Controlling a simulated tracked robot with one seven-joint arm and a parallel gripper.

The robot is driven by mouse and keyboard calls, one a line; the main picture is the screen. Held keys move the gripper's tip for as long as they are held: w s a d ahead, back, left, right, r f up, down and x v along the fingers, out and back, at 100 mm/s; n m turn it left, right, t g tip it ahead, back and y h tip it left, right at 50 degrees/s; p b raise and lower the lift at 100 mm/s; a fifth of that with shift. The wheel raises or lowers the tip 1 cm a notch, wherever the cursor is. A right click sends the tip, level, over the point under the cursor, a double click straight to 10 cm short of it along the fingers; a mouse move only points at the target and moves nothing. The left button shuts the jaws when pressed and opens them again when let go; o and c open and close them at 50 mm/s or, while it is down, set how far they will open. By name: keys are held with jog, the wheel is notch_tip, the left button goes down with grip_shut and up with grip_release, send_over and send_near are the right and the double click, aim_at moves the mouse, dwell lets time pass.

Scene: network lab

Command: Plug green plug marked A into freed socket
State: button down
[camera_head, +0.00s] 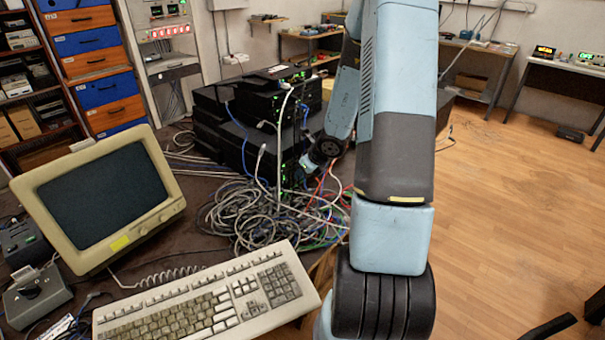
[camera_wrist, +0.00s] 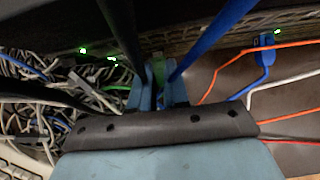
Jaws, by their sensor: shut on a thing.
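My gripper (camera_wrist: 159,92) is shut on a small green plug (camera_wrist: 158,63), whose end shows between the blue fingers in the wrist view. The plug is close to the dark front of a network unit (camera_wrist: 210,48). I cannot make out a letter on it. In the head view my gripper (camera_head: 306,163) reaches the right side of the stack of black units (camera_head: 262,130). The plug is hidden or too small there. I cannot tell which socket is free, or whether the plug touches one.
A blue plug (camera_wrist: 264,55) sits at the unit's front, to the right of my gripper. Orange, white and red cables cross there. A tangle of cables (camera_head: 250,212) lies before the stack. A keyboard (camera_head: 205,305) and an old monitor (camera_head: 100,195) stand nearer, left.

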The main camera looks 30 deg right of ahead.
jog(key=shift+w+a, duration=0.1)
jog(key=shift+w, duration=0.15)
jog(key=c, duration=1)
grip_release()
jog(key=shift+c, duration=0.2)
jog(key=v, duration=1.3)
jog(key=shift+r, duration=0.3)
jog(key=shift+s, duration=0.1)
